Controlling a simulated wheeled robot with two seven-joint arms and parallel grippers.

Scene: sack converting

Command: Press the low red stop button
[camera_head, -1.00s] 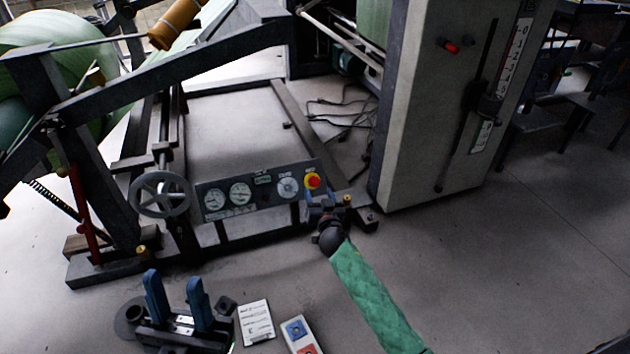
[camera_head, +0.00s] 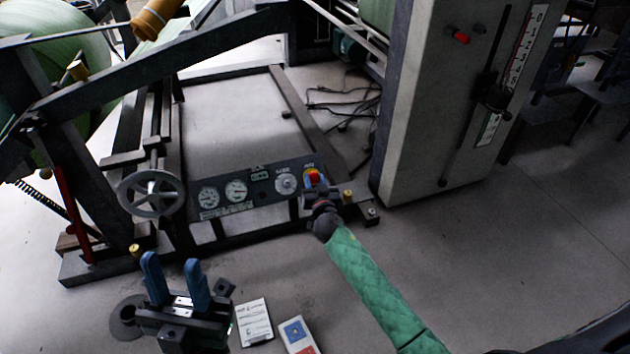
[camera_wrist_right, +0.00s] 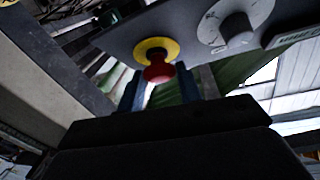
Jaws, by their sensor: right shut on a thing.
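The low red stop button (camera_head: 313,177) sits on a yellow base at the right end of a low dark control panel (camera_head: 258,190). In the right wrist view the red button (camera_wrist_right: 158,72) hangs from its yellow disc, between the blue fingers. My right gripper (camera_head: 316,187) is at the panel and covers part of the button in the head view. It is shut on the button.
A grey cabinet (camera_head: 430,110) with another, higher red button (camera_head: 460,37) and a scale stands right of the panel. A handwheel (camera_head: 152,193) is left of the gauges. Cables (camera_head: 345,105) lie on the floor behind. The floor at right is clear.

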